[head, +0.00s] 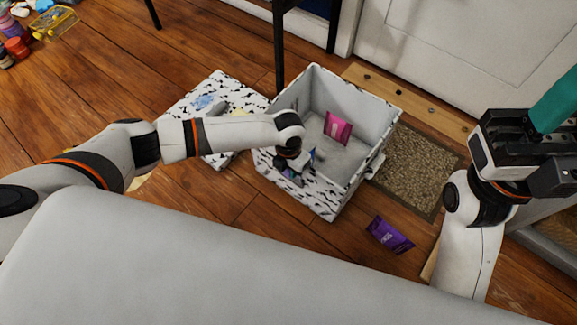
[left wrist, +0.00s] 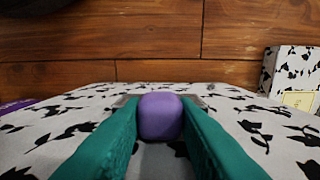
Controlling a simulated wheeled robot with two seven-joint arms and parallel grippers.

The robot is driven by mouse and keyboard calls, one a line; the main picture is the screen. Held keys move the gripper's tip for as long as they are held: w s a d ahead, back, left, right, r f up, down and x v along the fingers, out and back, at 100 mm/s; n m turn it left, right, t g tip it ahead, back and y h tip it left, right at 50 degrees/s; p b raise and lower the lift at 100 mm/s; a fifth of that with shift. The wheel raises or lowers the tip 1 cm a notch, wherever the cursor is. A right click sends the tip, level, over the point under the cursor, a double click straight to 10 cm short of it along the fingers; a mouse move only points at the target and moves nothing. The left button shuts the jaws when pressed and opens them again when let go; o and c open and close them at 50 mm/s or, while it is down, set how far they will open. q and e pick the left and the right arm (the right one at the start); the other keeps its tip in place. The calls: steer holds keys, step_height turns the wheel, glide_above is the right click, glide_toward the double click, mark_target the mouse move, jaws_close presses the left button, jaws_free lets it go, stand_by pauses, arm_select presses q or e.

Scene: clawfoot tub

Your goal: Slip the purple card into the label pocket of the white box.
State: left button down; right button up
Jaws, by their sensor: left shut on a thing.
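The white box (head: 325,195), patterned in black, stands open on the floor, its inside grey. My left gripper (head: 298,168) is at the box's near left side in the head view, its tips hard to make out. In the left wrist view its teal fingers are shut on a lavender piece (left wrist: 160,116), which I take for the purple card; only its rounded end shows. The patterned surface of the box (left wrist: 65,135) lies below the fingers.
A pink packet (head: 337,127) lies inside the box. A dark purple packet (head: 390,235) lies on the wooden floor nearby. A patterned lid-like piece (head: 215,95) is behind the left arm. A brown mat (head: 420,170) lies right of the box. Table legs stand behind.

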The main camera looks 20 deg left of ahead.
arm_select(q)
steer(key=c, duration=1.1)
jaws_free()
steer(key=shift+o, duration=0.2)
